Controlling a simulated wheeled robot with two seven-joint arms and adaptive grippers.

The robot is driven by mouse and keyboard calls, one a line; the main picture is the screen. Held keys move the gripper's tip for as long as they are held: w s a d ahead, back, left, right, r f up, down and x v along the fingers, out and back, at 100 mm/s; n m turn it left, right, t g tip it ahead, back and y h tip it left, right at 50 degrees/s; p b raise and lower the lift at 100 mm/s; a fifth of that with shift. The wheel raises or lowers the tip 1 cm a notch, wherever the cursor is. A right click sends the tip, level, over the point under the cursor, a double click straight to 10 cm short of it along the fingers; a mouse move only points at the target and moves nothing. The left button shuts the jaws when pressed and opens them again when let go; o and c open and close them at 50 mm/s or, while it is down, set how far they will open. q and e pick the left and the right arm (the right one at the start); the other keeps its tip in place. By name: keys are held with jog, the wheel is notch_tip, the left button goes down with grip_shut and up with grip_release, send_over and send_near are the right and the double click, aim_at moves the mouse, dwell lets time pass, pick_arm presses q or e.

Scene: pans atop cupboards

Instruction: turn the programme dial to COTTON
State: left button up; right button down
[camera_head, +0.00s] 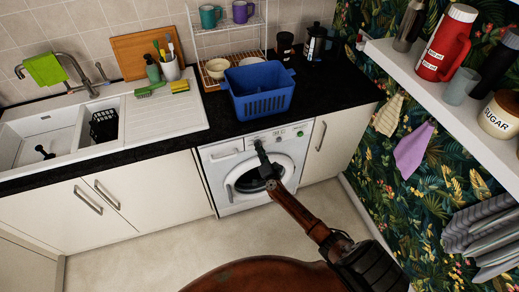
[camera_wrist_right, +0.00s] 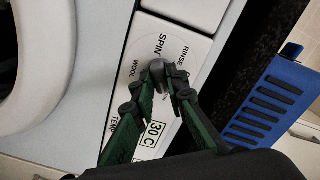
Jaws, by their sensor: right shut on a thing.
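The white washing machine (camera_head: 231,207) stands under the black worktop in the head view. My right gripper (camera_head: 261,148) reaches its control panel from the lower right. In the right wrist view my right gripper (camera_wrist_right: 165,82) has its fingers closed on the small dark programme dial (camera_wrist_right: 157,68), which is mostly hidden between the fingertips. Around the dial I read SPIN, RINSE and WOOL; another label ending in ON is partly covered by a finger. A display (camera_wrist_right: 153,134) beside it reads 30 C, with TEMP printed nearby. My left gripper is in neither view.
A blue basket (camera_head: 262,92) stands on the worktop just above the machine. A wire rack (camera_head: 235,27) is behind it. A shelf (camera_head: 425,83) with jars and bottles juts in at the right. The floor (camera_head: 130,255) before the cupboards looks clear.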

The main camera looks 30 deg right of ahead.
jog(key=c, duration=1.9)
grip_release()
jog(key=shift+c, duration=0.2)
jog(key=v, duration=1.2)
